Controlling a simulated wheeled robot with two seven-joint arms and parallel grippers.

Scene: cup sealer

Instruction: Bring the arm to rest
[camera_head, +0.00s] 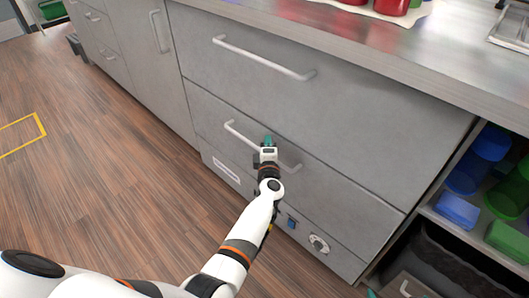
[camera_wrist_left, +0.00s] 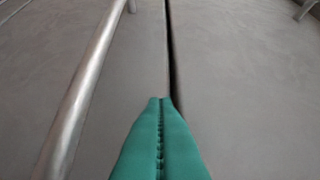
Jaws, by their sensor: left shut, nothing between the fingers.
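My left arm (camera_head: 246,232) comes in from the lower left in the head view and reaches the front of a grey cabinet. My left gripper (camera_head: 268,141) is in front of the middle drawer (camera_head: 310,165), near that drawer's bar handle (camera_head: 238,133). In the left wrist view its green fingers (camera_wrist_left: 160,102) are pressed together and hold nothing. There, a metal bar handle (camera_wrist_left: 85,85) runs along the left of the fingers, and a dark gap (camera_wrist_left: 171,50) between cabinet fronts lies beyond their tips. I cannot tell whether the fingers touch the front. My right gripper is not in view.
The upper drawer (camera_head: 330,95) has its own handle (camera_head: 262,60). The counter (camera_head: 440,60) above holds red items (camera_head: 392,5). Open shelves at right hold blue cups (camera_head: 466,177) and a green container (camera_head: 508,240). The wooden floor (camera_head: 100,160) at left is open.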

